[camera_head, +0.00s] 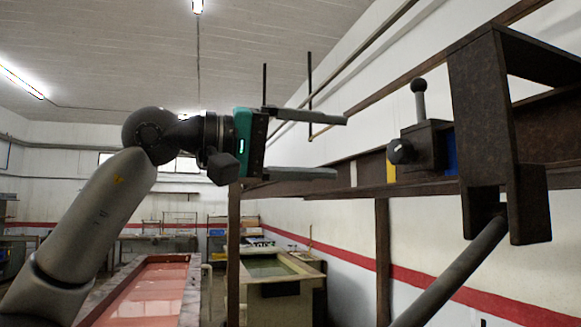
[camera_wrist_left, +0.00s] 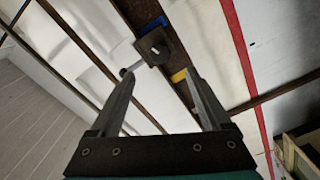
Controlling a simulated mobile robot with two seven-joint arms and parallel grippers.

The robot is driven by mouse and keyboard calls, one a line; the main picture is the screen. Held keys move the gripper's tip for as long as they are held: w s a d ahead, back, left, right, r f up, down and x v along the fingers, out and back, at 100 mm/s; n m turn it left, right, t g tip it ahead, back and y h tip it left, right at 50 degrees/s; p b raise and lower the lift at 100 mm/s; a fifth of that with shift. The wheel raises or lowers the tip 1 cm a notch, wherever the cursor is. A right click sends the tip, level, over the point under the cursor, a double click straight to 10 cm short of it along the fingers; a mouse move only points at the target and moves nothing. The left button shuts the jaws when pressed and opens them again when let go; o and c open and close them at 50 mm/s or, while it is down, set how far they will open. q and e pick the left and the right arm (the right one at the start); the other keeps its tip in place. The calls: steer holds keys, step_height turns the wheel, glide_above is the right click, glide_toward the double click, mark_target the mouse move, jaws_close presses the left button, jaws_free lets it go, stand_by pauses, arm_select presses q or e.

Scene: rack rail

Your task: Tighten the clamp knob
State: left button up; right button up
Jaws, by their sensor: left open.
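The clamp (camera_head: 428,146) is a dark block on the long dark rail (camera_head: 372,166). Its round black knob (camera_head: 401,151) faces left toward my gripper. A lever with a ball end (camera_head: 419,88) stands up from the block. In the left wrist view, the clamp block (camera_wrist_left: 155,46) is beyond the fingertips, with the lever (camera_wrist_left: 131,68) pointing left. My left gripper (camera_head: 340,147) is open and empty, fingers pointing right, left of the knob and apart from it. It also shows in the left wrist view (camera_wrist_left: 160,74). My right gripper is not in view.
A yellow mark (camera_head: 391,172) and a blue patch (camera_head: 450,152) lie on either side of the clamp. A large dark bracket (camera_head: 483,110) stands right of it. Thin upright rods (camera_head: 309,80) rise behind my gripper. Below are a red-topped basin (camera_head: 150,290) and a tank (camera_head: 275,270).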

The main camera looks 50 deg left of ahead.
arm_select(q)
steer(key=b+v, duration=0.1)
steer(key=v, duration=0.3)
steer(key=shift+s, duration=0.2)
steer(key=shift+a, duration=0.1)
